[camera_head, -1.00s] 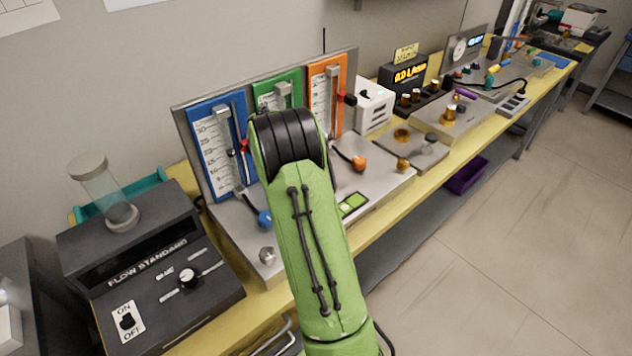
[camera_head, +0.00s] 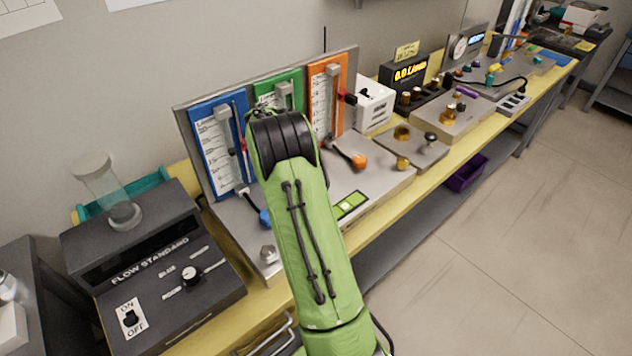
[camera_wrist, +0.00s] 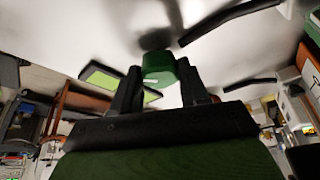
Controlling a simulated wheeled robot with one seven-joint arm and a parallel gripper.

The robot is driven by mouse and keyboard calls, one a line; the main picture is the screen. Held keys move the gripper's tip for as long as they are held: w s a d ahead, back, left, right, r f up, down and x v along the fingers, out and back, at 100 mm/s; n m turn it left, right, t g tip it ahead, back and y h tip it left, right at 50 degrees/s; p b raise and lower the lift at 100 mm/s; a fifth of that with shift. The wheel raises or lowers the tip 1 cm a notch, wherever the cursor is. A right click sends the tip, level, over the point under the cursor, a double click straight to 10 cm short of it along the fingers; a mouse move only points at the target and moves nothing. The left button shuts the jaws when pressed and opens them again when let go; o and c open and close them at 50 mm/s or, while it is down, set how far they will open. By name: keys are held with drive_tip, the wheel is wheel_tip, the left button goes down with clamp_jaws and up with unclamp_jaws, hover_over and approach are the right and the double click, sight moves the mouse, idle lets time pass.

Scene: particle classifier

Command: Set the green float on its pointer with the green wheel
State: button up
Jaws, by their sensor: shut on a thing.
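The green panel (camera_head: 287,87) stands between a blue panel and an orange panel on the grey stand. Its upper part, with part of a grey tube, shows in the head view. My arm hides its lower part, the green float and the pointer. In the wrist view my gripper (camera_wrist: 159,80) is shut on the green wheel (camera_wrist: 158,66), with one dark finger on each side of it. In the head view the gripper itself is hidden behind my arm.
The blue panel (camera_head: 215,150) with its blue knob (camera_head: 265,217) is on the left. The orange panel (camera_head: 329,100) with its orange knob (camera_head: 359,161) is on the right. A FLOW STANDARD box (camera_head: 150,265) stands at the left. A green-lit display (camera_head: 350,205) lies near the stand's front edge.

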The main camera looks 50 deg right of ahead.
drive_tip(key=o, duration=1.1)
drive_tip(key=shift+c, duration=0.2)
drive_tip(key=shift+n, duration=0.3)
